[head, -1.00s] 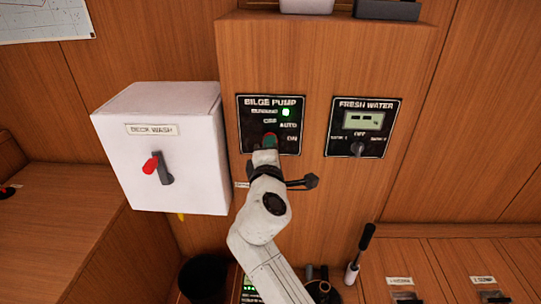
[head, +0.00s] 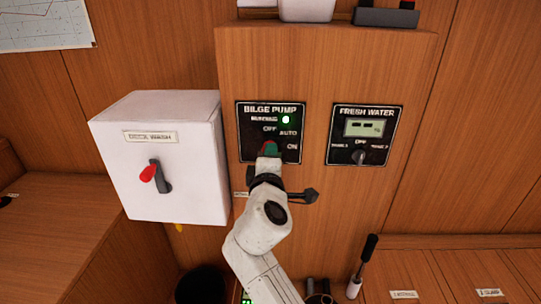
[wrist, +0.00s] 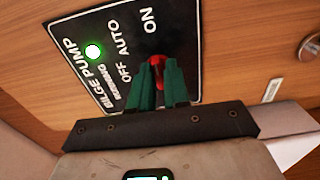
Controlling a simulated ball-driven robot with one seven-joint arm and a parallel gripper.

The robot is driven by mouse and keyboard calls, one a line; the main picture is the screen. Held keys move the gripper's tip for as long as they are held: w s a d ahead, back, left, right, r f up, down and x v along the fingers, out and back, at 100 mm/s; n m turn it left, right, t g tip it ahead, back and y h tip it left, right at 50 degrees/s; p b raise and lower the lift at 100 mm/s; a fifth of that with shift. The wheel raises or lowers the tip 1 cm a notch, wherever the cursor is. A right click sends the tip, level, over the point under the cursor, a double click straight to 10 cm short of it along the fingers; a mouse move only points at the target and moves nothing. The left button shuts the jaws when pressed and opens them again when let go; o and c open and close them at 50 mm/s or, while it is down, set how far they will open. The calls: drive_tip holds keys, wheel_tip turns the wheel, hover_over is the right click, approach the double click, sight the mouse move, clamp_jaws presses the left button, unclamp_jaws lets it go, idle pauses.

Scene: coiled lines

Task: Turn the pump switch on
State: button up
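The bilge pump panel (head: 250,150) is black, with OFF, AUTO and ON labels, on the wooden wall. Its green running light (head: 285,119) is lit; it also glows in the wrist view (wrist: 93,51). The pump switch (wrist: 157,61) is a red knob by the labels, partly covered by my fingers. My gripper (head: 269,150) is at the knob, and its green fingertips (wrist: 160,72) sit close together on either side of it in the wrist view, seemingly shut on it. Which label the knob points to is hidden.
A white deck wash box (head: 176,195) with a red-tipped handle (head: 149,173) stands out from the wall at left. The fresh water panel (head: 379,130) with a knob and display is at right. Containers (head: 386,17) sit on the ledge above. A black-handled tool (head: 367,255) stands lower right.

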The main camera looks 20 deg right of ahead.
drive_tip(key=o, duration=0.3)
drive_tip(key=shift+o, duration=0.2)
drive_tip(key=v, duration=1)
drive_tip(key=shift+s+a, duration=0.15)
drive_tip(key=shift+s, duration=0.25)
drive_tip(key=s+d+f+m+g+p, duration=0.1)
drive_tip(key=s+d+f+m+g, duration=0.4)
drive_tip(key=f, duration=0.3)
drive_tip(key=s+d+f+m+g+p, duration=0.1)
drive_tip(key=s+d+f+m+g, duration=0.15)
drive_tip(key=s+d+f, duration=0.55)
drive_tip(key=s+f+m+g+y, duration=0.3)
drive_tip(key=s+f, duration=0.3)
drive_tip(key=s, duration=0.5)
drive_tip(key=s+f+m+g+y+p, duration=0.1)
drive_tip(key=s+f+m+g+y, duration=0.2)
drive_tip(key=s, duration=0.8)
wheel_tip(320, 180, down, 3)
drive_tip(key=shift+s+d+r+g, duration=0.15)
drive_tip(key=shift+s+d+g, duration=0.1)
drive_tip(key=shift+g, duration=0.9)
